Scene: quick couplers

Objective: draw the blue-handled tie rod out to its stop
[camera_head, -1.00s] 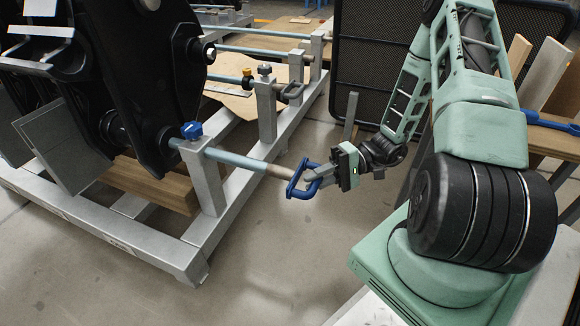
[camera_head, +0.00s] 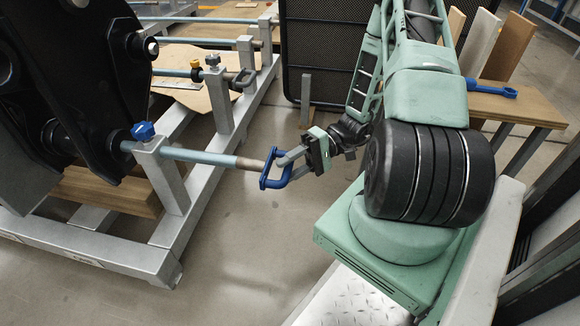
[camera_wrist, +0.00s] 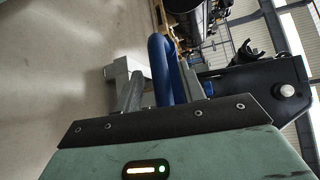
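The blue-handled tie rod (camera_head: 205,157) is a long pale blue bar with a brownish band close to its handle. It runs through a grey post (camera_head: 170,178) with a blue knob (camera_head: 143,131) beside it, and sticks out to the right. Its blue loop handle (camera_head: 268,174) is at the outer end. My gripper (camera_head: 288,158) reaches it from the right, its fingers at the loop. In the wrist view the blue handle (camera_wrist: 162,68) passes between the two fingers, which appear closed on it. The exact contact is partly hidden.
Behind is another post (camera_head: 219,100) with a dark knob and grey handle on its rod. A big black machine part (camera_head: 75,70) stands left on the grey frame. Clear floor (camera_head: 235,245) lies below the rod. A wooden bench (camera_head: 515,108) holds a blue-handled tool at right.

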